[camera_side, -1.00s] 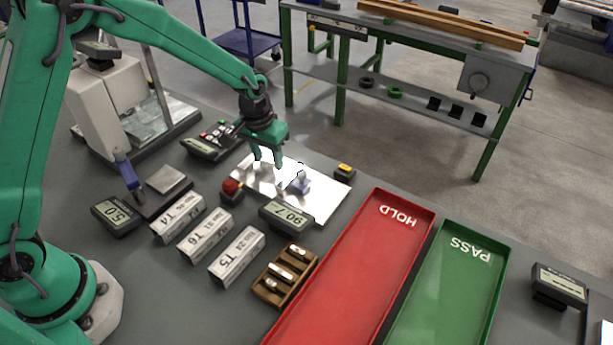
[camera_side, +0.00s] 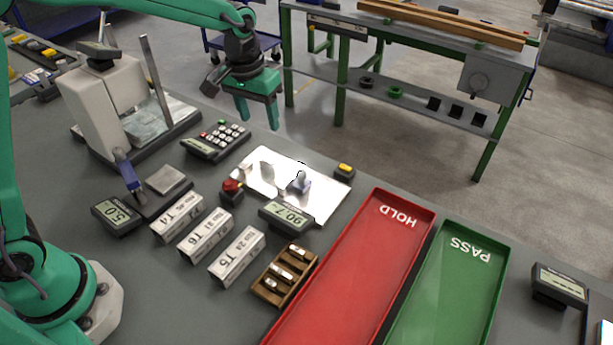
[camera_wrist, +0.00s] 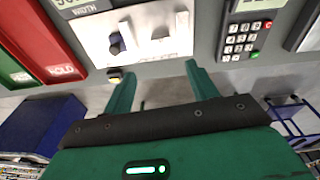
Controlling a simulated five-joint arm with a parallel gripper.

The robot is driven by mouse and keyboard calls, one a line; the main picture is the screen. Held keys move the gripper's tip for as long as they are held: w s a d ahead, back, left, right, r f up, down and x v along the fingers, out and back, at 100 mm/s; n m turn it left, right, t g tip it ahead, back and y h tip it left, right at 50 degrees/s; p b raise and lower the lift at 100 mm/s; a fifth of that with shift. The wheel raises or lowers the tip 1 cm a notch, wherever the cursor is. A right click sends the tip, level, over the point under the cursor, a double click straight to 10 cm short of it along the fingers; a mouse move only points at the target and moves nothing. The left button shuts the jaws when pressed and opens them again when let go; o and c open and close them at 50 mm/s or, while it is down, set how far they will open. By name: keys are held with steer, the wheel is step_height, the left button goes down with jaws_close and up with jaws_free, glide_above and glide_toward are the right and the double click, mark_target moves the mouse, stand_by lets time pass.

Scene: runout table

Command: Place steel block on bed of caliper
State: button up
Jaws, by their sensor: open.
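My gripper (camera_side: 258,121) is open and empty, raised above and behind a bright flat metal plate (camera_side: 325,205). Its two spread fingers also show in the wrist view (camera_wrist: 160,70), with nothing between them. A pale, shiny block-like shape (camera_side: 267,171) stands on the left part of the plate, apart from the fingers; it looks like the steel block, but glare blurs its edges. A small blue-grey piece with a rounded top (camera_side: 301,184) stands to its right on the plate. The plate, with a display reading 90.7 (camera_side: 286,214) at its front, may be the caliper bed; I cannot tell surely.
A red button (camera_side: 232,187), keypad (camera_side: 217,139) and yellow-topped box (camera_side: 344,171) surround the plate. Labelled blocks (camera_side: 205,243) and a wooden rack (camera_side: 283,275) lie in front. Red HOLD (camera_side: 350,270) and green PASS (camera_side: 450,285) trays are right. A tall-post instrument (camera_side: 150,85) stands left.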

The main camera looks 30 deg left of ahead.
steer(key=shift+r, duration=0.4)
steer(key=shift+s, duration=0.1)
steer(key=s+a+r+t, duration=0.2)
steer(key=s+a+r, duration=0.3)
steer(key=s+r, duration=0.5)
steer(key=s+a+f+t, duration=0.2)
steer(key=s, duration=1.2)
steer(key=shift+a+m, duration=0.4)
